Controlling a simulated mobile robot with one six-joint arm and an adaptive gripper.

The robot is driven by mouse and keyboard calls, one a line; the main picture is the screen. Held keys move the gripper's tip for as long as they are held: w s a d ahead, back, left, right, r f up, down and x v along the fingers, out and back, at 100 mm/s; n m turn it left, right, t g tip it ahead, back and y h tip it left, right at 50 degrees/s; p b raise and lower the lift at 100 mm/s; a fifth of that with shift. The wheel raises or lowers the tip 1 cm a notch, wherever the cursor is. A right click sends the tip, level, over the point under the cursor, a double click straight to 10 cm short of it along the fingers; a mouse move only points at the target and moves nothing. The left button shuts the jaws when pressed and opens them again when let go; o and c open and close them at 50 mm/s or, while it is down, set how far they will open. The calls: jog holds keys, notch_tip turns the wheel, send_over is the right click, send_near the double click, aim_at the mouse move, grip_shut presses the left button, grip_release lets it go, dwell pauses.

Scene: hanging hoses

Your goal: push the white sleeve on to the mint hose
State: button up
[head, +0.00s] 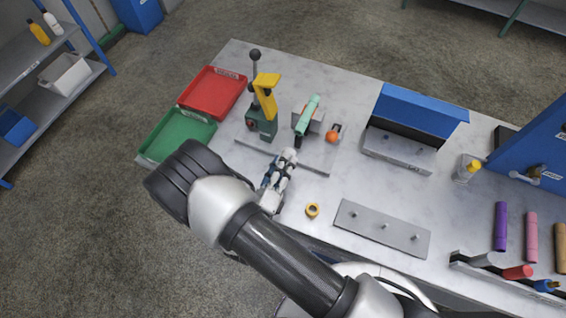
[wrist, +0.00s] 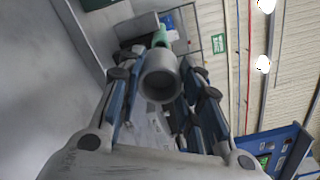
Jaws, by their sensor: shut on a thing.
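My gripper (head: 284,163) is shut on the white sleeve (wrist: 160,80), a short, hollow tube. The wrist view shows the sleeve between the fingers, its near open end facing the camera. In the head view only a small pale part of the sleeve (head: 289,154) shows at the fingertips. The mint hose (head: 308,113) is held at a grey fixture just beyond my gripper, its near end pointing toward the sleeve. In the wrist view the mint hose (wrist: 160,38) shows behind the sleeve's upper edge, roughly in line. The sleeve hides the hose's end there; I cannot tell whether they touch.
A green press with a yellow handle (head: 266,85) stands left of the hose, and an orange ball (head: 332,136) is close on its right. Red (head: 213,94) and green (head: 178,137) trays lie left. A yellow ring (head: 312,210) and a pegged plate (head: 382,230) lie nearer.

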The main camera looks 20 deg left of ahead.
aim_at(290, 149)
jog(key=shift+w+d+b, duration=0.15)
jog(key=shift+w+b, duration=0.1)
jog(key=shift+w, duration=1.2)
jog(key=shift+w+d+b, duration=0.1)
jog(key=shift+w+b, duration=0.15)
jog(key=shift+w, duration=1.2)
jog(key=shift+w+d+b, duration=0.1)
jog(key=shift+w+b, duration=0.45)
jog(key=shift+w, duration=1)
dwell(1.5)
